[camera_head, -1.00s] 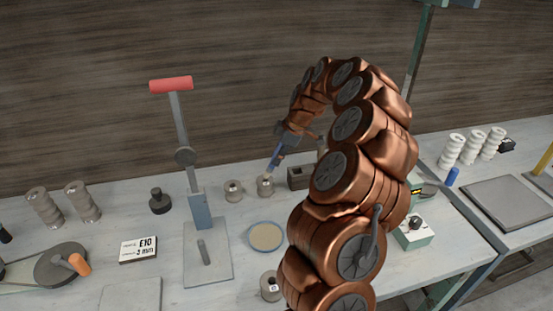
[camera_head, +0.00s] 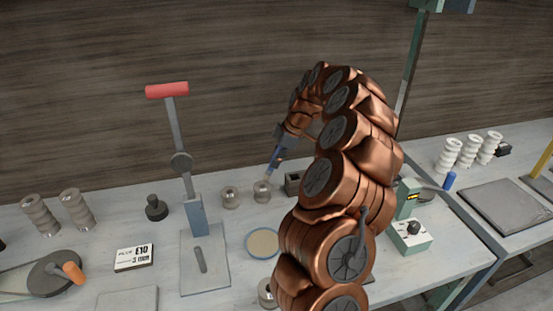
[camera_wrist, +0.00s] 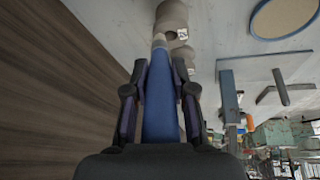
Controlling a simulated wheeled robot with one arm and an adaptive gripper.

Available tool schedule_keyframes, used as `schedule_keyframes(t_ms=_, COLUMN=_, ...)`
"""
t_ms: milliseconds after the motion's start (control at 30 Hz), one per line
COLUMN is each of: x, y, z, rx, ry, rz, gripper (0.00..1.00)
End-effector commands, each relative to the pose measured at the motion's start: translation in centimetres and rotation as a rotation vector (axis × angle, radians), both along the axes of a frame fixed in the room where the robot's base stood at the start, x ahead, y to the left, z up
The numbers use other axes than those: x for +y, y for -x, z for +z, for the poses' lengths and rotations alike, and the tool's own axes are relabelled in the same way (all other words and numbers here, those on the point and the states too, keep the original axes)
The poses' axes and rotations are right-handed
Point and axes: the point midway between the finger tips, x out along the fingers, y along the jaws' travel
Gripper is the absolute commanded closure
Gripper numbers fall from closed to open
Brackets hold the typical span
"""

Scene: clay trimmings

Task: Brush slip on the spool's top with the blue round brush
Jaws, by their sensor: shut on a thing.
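My gripper (camera_head: 281,148) is shut on the blue round brush (camera_head: 276,160) and holds it slanting down to the left. In the wrist view the blue handle (camera_wrist: 161,105) runs between the two fingers. The brush's pale tip end is at the top of a grey spool (camera_head: 262,193); I cannot tell whether it touches. That spool also shows at the top of the wrist view (camera_wrist: 172,16). A second similar spool (camera_head: 230,198) stands just to its left. The tip's underside and any slip on the spool top are not clear.
A lever press with a red handle (camera_head: 167,90) stands left of the spools. A round tan dish (camera_head: 262,243) lies in front of them, and a dark open box (camera_head: 292,184) is close to the right.

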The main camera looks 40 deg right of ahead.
Motion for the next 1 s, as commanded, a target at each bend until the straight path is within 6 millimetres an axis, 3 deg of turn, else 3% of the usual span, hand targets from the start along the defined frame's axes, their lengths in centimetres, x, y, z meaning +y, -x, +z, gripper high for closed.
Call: schedule_keyframes(t_ms=1000, x=-0.01, y=-0.01, z=-0.79, rx=-0.001, ry=0.001, rz=0.000, gripper=1.00)
